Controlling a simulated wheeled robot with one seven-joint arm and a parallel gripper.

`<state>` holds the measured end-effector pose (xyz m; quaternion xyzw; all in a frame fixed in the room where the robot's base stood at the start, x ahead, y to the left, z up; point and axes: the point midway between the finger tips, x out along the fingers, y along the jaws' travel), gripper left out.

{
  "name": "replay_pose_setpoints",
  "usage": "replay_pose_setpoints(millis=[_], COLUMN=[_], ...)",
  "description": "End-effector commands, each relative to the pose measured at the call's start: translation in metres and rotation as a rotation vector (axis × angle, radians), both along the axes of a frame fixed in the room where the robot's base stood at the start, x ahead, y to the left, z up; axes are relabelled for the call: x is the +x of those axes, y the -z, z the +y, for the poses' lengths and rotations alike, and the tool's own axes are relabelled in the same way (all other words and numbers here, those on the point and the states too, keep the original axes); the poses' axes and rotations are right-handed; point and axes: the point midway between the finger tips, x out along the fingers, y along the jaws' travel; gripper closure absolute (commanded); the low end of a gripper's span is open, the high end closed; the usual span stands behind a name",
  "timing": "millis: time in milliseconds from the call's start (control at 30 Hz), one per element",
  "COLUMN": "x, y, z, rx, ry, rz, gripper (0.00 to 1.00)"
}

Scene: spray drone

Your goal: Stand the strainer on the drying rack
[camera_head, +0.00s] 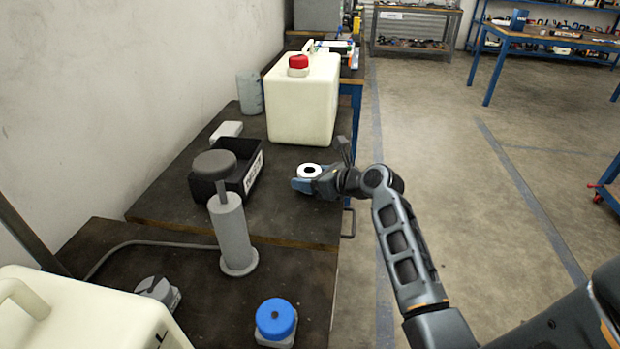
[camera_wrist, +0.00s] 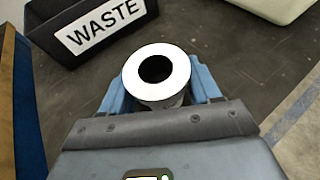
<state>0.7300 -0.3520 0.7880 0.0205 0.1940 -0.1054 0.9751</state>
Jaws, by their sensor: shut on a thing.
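My gripper (camera_head: 310,184) is over the dark bench top, close to its right edge. It is shut on a short white cylinder with a round dark opening on top, which I take for the strainer (camera_head: 301,170). In the wrist view the strainer (camera_wrist: 157,94) stands upright between the blue fingers of my gripper (camera_wrist: 159,86). Its lower part is hidden by the gripper, so I cannot tell whether it touches the bench. I cannot pick out a drying rack for certain in either view.
A black WASTE bin (camera_head: 246,180) stands left of my gripper. A large cream canister with a red cap (camera_head: 300,105) stands behind. A grey pump-like cylinder (camera_head: 231,235) and a blue-capped item (camera_head: 276,319) are on the nearer bench. Bare bench top lies around the gripper.

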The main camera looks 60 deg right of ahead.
Motion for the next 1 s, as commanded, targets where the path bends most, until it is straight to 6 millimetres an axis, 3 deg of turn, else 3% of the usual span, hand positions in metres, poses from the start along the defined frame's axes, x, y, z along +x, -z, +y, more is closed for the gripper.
replay_pose_setpoints(millis=[67,100,333,667,1000], x=[0.0,0.0,0.0,-0.003,-0.058], y=[0.002,0.002,0.002,-0.002,-0.026], z=[0.0,0.0,0.0,0.0,0.013], rx=[0.001,0.0,0.0,0.001,0.001], ry=[-0.001,-0.001,0.0,0.002,0.003], rz=[0.001,0.0,0.0,0.0,0.001], gripper=[0.72,0.34,0.12,0.12,0.12])
